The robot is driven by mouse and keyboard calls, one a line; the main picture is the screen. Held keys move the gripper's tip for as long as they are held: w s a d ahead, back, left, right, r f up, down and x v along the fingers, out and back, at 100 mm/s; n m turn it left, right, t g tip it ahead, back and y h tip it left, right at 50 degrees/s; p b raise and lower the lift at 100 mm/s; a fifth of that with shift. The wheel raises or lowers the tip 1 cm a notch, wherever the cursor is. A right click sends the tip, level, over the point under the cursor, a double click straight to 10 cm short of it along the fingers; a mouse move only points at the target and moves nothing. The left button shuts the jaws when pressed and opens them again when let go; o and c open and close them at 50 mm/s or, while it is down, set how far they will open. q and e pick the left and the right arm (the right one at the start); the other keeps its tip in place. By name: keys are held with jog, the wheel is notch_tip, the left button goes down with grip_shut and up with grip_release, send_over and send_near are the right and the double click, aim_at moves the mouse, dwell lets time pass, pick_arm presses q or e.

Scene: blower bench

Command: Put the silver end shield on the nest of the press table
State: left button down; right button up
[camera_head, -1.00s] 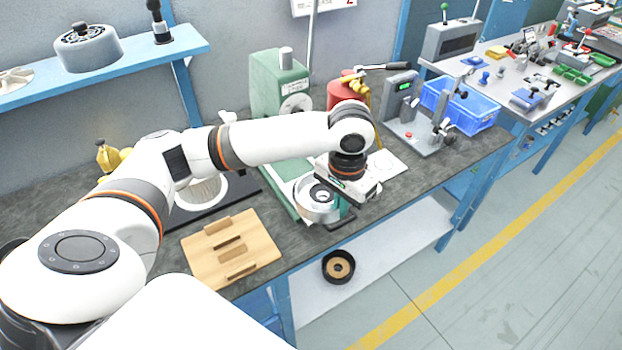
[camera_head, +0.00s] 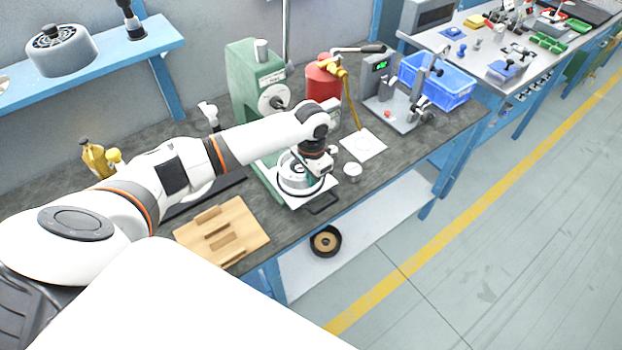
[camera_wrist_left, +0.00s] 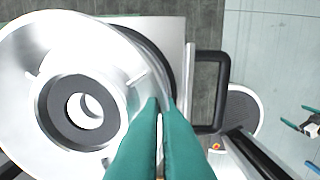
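The silver end shield (camera_head: 290,172) is a round metal cup with a dark ring and a central bore. It sits at or just above the pale plate of the press table (camera_head: 322,187); a black ring of the nest shows under its edge. My left gripper (camera_head: 306,180) is at the shield's right side. In the left wrist view its green fingers (camera_wrist_left: 160,115) are closed on the rim of the shield (camera_wrist_left: 40,65). Whether the shield is fully seated is hidden. My right gripper (camera_wrist_left: 300,118) shows small at the right edge of that view, its green fingertips apart.
The green press (camera_head: 250,85) stands behind the table. A black handle (camera_head: 322,204) projects at the plate's front, with a small silver cylinder (camera_head: 352,171) beside it. A wooden block (camera_head: 221,236) lies left, a red can (camera_head: 323,84) and blue crate (camera_head: 437,85) farther back.

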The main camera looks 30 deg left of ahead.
pick_arm(q)
jog(key=shift+w+f, duration=0.1)
jog(key=shift+f, duration=0.8)
jog(key=c, duration=1.7)
grip_release()
jog(key=shift+f, duration=0.15)
notch_tip(320, 180, up, 12)
jog(key=shift+r+b, duration=0.2)
jog(key=shift+b, duration=0.3)
jog(key=shift+d+f, duration=0.1)
